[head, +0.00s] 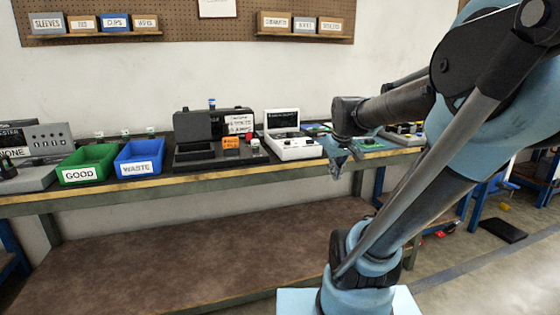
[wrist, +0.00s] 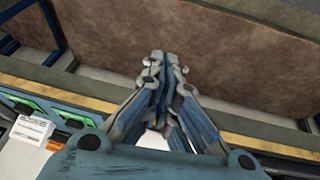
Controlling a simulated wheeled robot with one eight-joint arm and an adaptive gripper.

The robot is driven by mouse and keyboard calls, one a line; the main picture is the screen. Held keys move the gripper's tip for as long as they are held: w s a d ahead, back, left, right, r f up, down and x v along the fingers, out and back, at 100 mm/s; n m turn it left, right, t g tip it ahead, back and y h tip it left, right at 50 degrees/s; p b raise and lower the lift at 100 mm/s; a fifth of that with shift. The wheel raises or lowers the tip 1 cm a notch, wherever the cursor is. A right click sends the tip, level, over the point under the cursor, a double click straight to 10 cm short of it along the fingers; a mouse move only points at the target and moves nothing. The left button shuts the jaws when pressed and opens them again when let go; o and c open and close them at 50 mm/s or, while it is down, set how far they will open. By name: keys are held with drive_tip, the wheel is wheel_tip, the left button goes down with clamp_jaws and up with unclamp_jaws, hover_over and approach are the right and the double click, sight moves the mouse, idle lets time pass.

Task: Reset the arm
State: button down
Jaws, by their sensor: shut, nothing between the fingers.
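My arm reaches from the lower right of the head view up and over toward the bench. My gripper (head: 338,165) hangs in front of the bench's front edge, pointing down. In the wrist view my gripper (wrist: 160,65) has its fingertips together with nothing between them. It is apart from the bench, and no object touches the fingers. Part of the bench top behind my forearm is hidden.
The workbench (head: 230,183) carries a green GOOD bin (head: 85,166), a blue WASTE bin (head: 139,160), a dark machine (head: 195,128) and a white device with a screen (head: 290,138). A brown lower shelf (head: 200,245) is bare. A black flat item (head: 503,230) lies on the right floor.

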drive_tip(key=s+f+m+g, duration=0.1)
drive_tip(key=s+f, duration=0.5)
drive_tip(key=s, duration=0.2)
drive_tip(key=s+f+m+g, duration=0.1)
drive_tip(key=s+f+m, duration=0.1)
drive_tip(key=s+f, duration=0.4)
drive_tip(key=s, duration=0.3)
drive_tip(key=shift+w+f+g, duration=0.2)
drive_tip(key=shift+w+g, duration=0.1)
drive_tip(key=shift+w, duration=0.1)
